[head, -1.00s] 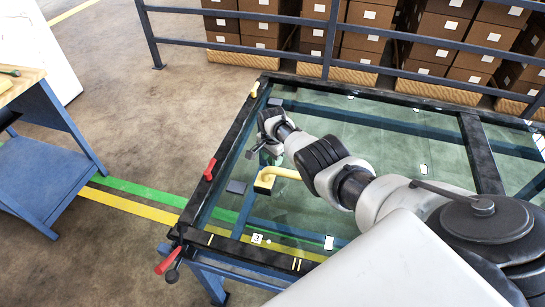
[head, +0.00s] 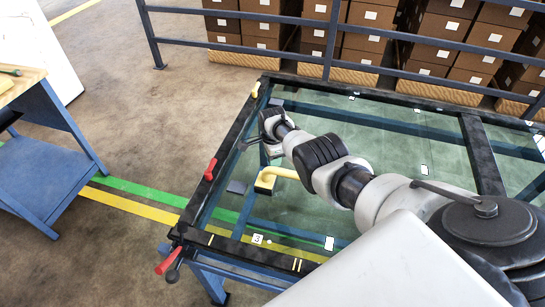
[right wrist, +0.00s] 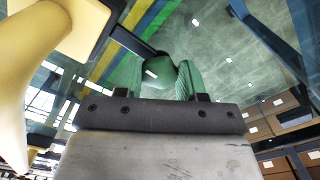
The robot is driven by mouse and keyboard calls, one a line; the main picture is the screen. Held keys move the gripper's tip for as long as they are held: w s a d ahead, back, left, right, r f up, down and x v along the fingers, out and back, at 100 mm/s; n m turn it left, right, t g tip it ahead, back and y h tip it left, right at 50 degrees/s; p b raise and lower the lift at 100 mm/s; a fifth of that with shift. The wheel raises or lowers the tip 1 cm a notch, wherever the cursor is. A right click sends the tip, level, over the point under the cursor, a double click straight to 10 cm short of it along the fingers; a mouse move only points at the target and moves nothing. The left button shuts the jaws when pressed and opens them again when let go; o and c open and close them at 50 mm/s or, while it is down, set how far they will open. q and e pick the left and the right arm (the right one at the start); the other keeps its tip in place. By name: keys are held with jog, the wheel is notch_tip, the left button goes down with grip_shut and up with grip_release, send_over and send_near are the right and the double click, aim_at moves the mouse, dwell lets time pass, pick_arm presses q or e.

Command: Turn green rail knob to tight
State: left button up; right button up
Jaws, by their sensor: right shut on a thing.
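The green rail knob (right wrist: 161,72), with a small white mark on it, shows in the right wrist view between the two green-looking fingers. My right gripper (right wrist: 162,80) is shut on it. The knob is at the dark rail (right wrist: 130,40). In the head view my right wrist reaches over the glass to the left rail (head: 228,145) of the trolley and hides the knob. How far the knob is turned cannot be told. My left gripper is in neither view.
A yellow handle (head: 285,173) stands on the glass close to my right wrist. Red knobs (head: 210,170) and (head: 168,262) sit along the left rail, with a yellow one (head: 255,90) at its far end. A blue bench (head: 50,160) stands left, with open floor between.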

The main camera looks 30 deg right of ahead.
jog(key=shift+w+d+r, duration=0.1)
jog(key=shift+r, duration=0.05)
jog(key=o, duration=0.9)
notch_tip(320, 180, up, 6)
jog(key=p, duration=0.4)
jog(key=shift+p, duration=0.3)
jog(key=shift+r+p, duration=0.5)
jog(key=shift+r, duration=1.85)
